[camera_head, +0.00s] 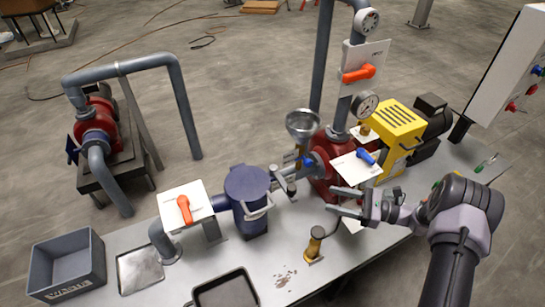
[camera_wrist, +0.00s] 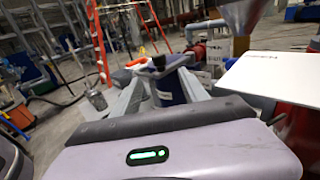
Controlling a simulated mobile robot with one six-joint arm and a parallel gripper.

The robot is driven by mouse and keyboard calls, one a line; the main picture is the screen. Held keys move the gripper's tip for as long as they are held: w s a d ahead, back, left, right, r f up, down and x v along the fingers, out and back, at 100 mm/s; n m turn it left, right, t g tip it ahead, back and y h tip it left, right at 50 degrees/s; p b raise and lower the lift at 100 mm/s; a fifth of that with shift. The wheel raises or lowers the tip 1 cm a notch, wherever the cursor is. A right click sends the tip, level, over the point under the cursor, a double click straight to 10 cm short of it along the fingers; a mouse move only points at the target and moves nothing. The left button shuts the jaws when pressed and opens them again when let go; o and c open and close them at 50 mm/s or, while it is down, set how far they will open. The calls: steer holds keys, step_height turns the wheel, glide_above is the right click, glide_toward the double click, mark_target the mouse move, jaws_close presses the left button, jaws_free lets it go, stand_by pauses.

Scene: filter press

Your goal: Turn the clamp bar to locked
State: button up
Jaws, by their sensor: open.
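A blue lidded filter vessel (camera_head: 247,190) stands on the metal bench. A pale grey curved bar (camera_head: 262,209) on its near right side looks like the clamp bar; whether it is locked I cannot tell. My gripper (camera_head: 336,202) is open and empty above the bench, right of the vessel and apart from it, its fingers pointing left.
A white plate with a blue handle (camera_head: 366,156) stands close behind my gripper, by the red pump (camera_head: 323,178). A dark tray (camera_head: 228,289) and an orange valve handle (camera_head: 185,209) are farther left.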

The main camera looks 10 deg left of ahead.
steer(key=b, duration=0.1)
glide_toward(283, 180)
steer(key=s+a+r, duration=0.2)
steer(key=s+a, duration=0.1)
steer(key=a, duration=0.7)
steer(key=shift+s+d+r, duration=0.1)
steer(key=shift+d+r, duration=0.1)
steer(key=shift+c, duration=0.2)
jaws_close()
stand_by(0.5)
